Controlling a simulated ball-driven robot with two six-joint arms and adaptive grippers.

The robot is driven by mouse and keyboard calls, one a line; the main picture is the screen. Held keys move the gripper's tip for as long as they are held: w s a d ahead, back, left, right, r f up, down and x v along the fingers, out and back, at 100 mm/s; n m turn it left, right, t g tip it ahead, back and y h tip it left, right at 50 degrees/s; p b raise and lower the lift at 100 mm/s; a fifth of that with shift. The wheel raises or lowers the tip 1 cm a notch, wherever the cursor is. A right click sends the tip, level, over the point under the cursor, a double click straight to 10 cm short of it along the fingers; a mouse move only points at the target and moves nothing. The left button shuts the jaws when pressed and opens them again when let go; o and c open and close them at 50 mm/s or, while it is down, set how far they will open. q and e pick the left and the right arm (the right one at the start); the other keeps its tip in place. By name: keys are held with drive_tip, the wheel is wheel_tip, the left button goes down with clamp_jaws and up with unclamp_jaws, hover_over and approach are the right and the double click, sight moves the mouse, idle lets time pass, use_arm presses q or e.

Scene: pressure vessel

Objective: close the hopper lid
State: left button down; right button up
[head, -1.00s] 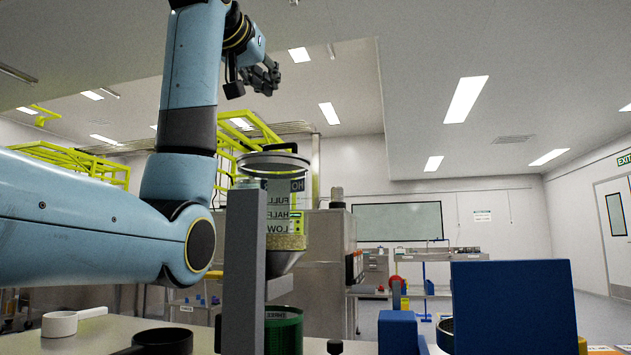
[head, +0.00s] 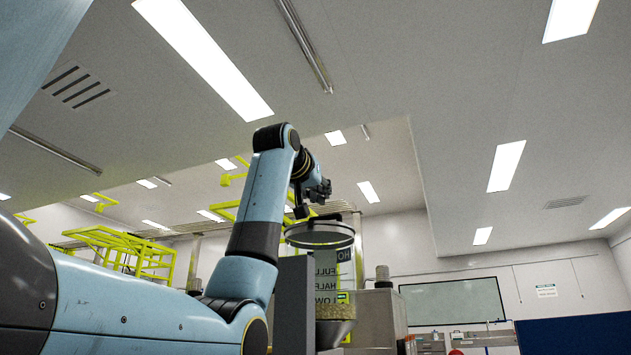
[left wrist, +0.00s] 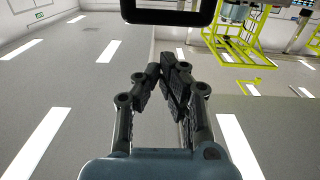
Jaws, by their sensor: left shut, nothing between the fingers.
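The hopper (head: 325,284) is a clear vessel marked FULL, HALF and LOW, partly hidden behind a grey post. Its round grey lid (head: 320,236) shows as a rimmed disc at the top, seen from below; I cannot tell its exact tilt. My left gripper (head: 322,191) is just above the lid in the head view, shut and empty; contact is not clear. In the left wrist view the left gripper's (left wrist: 168,72) dark fingers are together with nothing between them. My right gripper is in neither view.
A grey upright post (head: 292,300) stands in front of the hopper. Yellow frames (head: 115,246) stand behind at the left. A dark blue panel (head: 575,336) is at lower right. The space above and right of the lid looks clear.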

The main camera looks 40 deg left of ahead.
use_arm(q)
drive_tip(key=shift+w+a+f, duration=0.1)
drive_tip(key=shift+w+f, duration=0.05)
drive_tip(key=shift+f, duration=0.7)
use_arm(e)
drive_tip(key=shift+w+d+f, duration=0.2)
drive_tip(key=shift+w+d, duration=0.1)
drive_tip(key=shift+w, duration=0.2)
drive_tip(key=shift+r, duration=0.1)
